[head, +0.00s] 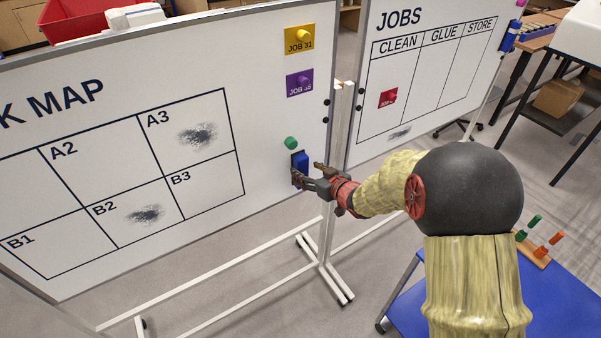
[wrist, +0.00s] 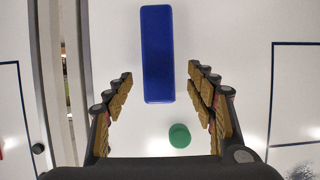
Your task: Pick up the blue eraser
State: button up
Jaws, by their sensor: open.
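The blue eraser (head: 299,160) is a long block on the left whiteboard, near its right edge and just below a green round magnet (head: 291,143). My gripper (head: 307,171) is at the eraser in the head view and covers part of it. In the wrist view the eraser (wrist: 157,50) lies lengthwise ahead, its near end between the two open fingers (wrist: 161,76). There is a gap on both sides, and no finger visibly touches it. I cannot tell how far the fingertips are from the board.
The green magnet (wrist: 179,135) lies between the finger bases in the wrist view. Yellow (head: 300,39) and purple (head: 300,82) job cards hang above. A white post (head: 339,130) separates the left board from the jobs board (head: 430,70). A blue-topped table (head: 405,310) stands at lower right.

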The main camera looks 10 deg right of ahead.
aim_at(304, 168)
jog(key=shift+x, duration=1.55)
jog(key=shift+d, duration=0.15)
jog(key=shift+c, duration=1.3)
jog(key=c, duration=1.1)
jog(key=shift+s+d+r, duration=0.15)
jog(key=shift+s+r, duration=0.15)
jog(key=shift+r, duration=0.2)
jog(key=p+v, duration=0.1)
jog(key=v, duration=0.4)
jog(key=r+p+v, duration=0.1)
jog(key=v, duration=0.4)
jog(key=p+v, duration=0.1)
jog(key=v, duration=0.4)
jog(key=shift+w+r+p, duration=0.2)
jog(key=shift+r+p, duration=0.1)
